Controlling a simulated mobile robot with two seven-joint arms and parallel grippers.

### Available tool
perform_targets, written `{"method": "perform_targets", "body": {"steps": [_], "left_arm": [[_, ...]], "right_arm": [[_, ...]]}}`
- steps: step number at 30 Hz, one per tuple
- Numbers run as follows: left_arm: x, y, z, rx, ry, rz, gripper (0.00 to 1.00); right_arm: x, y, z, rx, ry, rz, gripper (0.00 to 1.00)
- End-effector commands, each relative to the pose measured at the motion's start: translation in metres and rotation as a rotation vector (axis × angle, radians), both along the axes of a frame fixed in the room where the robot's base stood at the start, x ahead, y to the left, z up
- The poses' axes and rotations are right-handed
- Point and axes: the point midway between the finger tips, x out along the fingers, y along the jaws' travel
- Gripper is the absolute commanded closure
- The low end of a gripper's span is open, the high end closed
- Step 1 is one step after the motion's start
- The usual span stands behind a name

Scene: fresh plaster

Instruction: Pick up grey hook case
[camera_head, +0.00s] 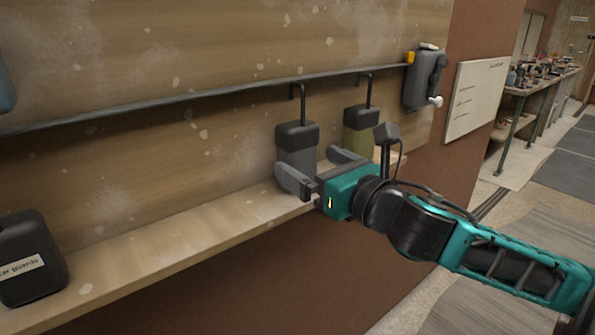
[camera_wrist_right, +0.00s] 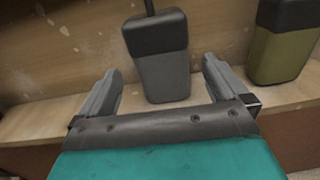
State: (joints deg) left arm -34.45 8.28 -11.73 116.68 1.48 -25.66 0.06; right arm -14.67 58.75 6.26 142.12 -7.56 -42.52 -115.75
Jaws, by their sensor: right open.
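The grey hook case (camera_head: 296,150) has a dark upper part and hangs by a hook from the dark rail on the wall, just above the wooden shelf. It also shows in the right wrist view (camera_wrist_right: 163,75), upright between and beyond my two fingers. My right gripper (camera_head: 312,170) is open in front of the case, one finger to each side of its line. In the right wrist view the gripper (camera_wrist_right: 162,88) holds nothing. I cannot tell whether either finger touches the case. My left gripper is not in view.
An olive case (camera_head: 361,130) hangs close on the right; the right wrist view also shows it (camera_wrist_right: 283,50). A dark labelled case (camera_head: 28,262) stands at the left on the wooden shelf (camera_head: 180,240). The dark rail (camera_head: 200,103) runs above. A dark device (camera_head: 422,80) hangs at the rail's right end.

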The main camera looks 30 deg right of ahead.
Motion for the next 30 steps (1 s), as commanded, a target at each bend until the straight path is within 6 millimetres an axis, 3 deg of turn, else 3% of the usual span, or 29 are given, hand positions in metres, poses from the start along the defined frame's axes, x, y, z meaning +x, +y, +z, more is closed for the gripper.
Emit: {"method": "perform_targets", "body": {"steps": [4,11,24,30], "left_arm": [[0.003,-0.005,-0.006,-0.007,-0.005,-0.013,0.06],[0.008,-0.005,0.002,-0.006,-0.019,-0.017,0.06],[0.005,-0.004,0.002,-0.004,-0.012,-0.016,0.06],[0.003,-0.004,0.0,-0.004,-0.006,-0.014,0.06]], "right_arm": [[0.006,0.0,-0.002,-0.004,-0.001,-0.001,0.0],[0.01,-0.001,0.001,-0.002,0.002,-0.004,0.0],[0.05,0.0,0.005,0.001,0.0,-0.004,0.0],[0.059,0.001,0.004,-0.002,0.003,-0.003,0.0]]}}
